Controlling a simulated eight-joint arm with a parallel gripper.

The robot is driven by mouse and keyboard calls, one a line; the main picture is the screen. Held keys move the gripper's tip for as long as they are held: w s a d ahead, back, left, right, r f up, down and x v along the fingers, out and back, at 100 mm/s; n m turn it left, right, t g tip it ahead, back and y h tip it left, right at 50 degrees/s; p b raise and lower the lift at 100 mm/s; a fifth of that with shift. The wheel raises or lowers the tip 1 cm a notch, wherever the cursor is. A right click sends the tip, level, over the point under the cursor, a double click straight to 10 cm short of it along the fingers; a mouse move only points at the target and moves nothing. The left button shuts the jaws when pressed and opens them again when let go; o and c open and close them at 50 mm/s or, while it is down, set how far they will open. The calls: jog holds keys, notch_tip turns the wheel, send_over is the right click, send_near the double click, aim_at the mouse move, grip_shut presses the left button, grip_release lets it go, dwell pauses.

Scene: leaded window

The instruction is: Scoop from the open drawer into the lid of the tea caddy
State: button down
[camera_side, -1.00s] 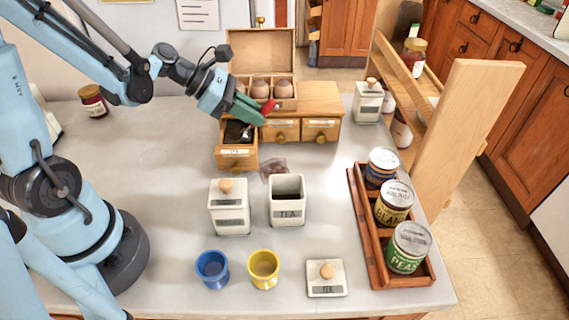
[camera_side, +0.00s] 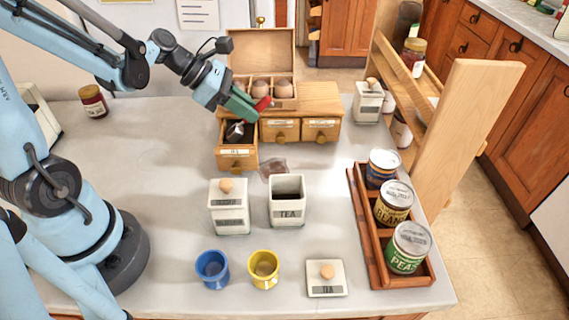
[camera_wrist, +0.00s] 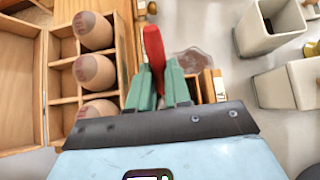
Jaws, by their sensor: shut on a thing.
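My gripper (camera_side: 247,104) is shut on the red handle of a scoop (camera_side: 264,104), above the open drawer (camera_side: 237,165). The red handle also shows between the green fingers in the wrist view (camera_wrist: 154,48). The metal scoop bowl, dark and shiny, shows tilted at the drawer's opening; its load cannot be made out. The drawer's contents are mostly hidden. The tea caddy (camera_side: 287,213) stands open on the table, dark inside. Its lid (camera_side: 326,289) lies flat on the table at the front, knob up.
A lidded white canister (camera_side: 229,212) stands left of the caddy. A blue cup (camera_side: 212,270) and yellow cup (camera_side: 263,268) stand in front. A brown translucent patch (camera_side: 272,168) lies beside the drawer. An egg box (camera_side: 262,48) stands behind; a rack of tins (camera_side: 360,235) is right.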

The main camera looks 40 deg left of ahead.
aim_at(268, 96)
jog(key=shift+d+r, duration=0.15)
jog(key=shift+r, duration=0.25)
jog(key=shift+w+d+r+g+y, duration=0.3)
jog(key=shift+w+r+g+y, duration=0.05)
jog(key=shift+r+g+y, duration=0.15)
jog(key=shift+w+d+r+g+y, duration=0.3)
jog(key=shift+w+r+g+y, duration=0.05)
jog(key=shift+r+g+y, duration=0.15)
jog(key=shift+w+d+r+g+y, duration=0.4)
jog(key=shift+r+g+y, duration=0.05)
jog(key=shift+g+y, duration=0.4)
jog(key=shift+w+d+r+g+y, duration=0.35)
jog(key=shift+w+r+g+y, duration=0.1)
jog(key=shift+g+y, duration=0.4)
jog(key=s+d, duration=0.2)
jog(key=d, duration=0.8)
jog(key=s+d, duration=0.2)
jog(key=d, duration=0.9)
jog(key=s+a+r+t+h, duration=0.2)
jog(key=s+a+t+h, duration=0.3)
jog(key=t+h, duration=0.4)
jog(key=shift+a+r, duration=0.15)
jog(key=shift+a, duration=0.1)
